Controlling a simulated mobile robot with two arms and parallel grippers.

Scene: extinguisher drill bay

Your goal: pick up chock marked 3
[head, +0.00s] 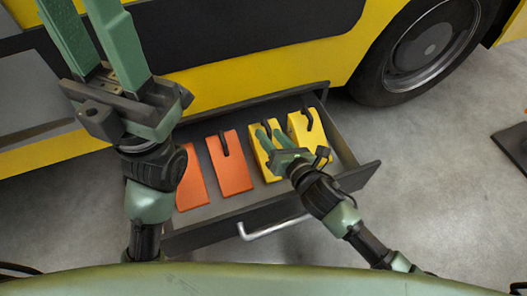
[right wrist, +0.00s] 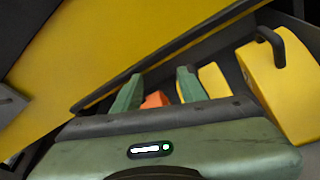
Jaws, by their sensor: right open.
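Two orange chocks, the left one (head: 188,180) and the right one (head: 231,170), and two yellow chocks, the left one (head: 259,155) and the right one (head: 300,128), lie in an open drawer. I can read no number on any of them. My right gripper (head: 269,132) is open over the left yellow chock and partly hides it; contact is unclear. In the right wrist view an orange chock (right wrist: 155,100) shows between the fingers, and a yellow chock (right wrist: 281,80) with a black handle stands at right. My left gripper (head: 80,28) is open and empty, raised at upper left.
The dark drawer (head: 360,176) has a silver handle (head: 275,228) on its front. It sits beside a yellow vehicle (head: 240,72) with a large black wheel (head: 425,50). Grey floor is clear to the right, up to a dark flat object (head: 513,146).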

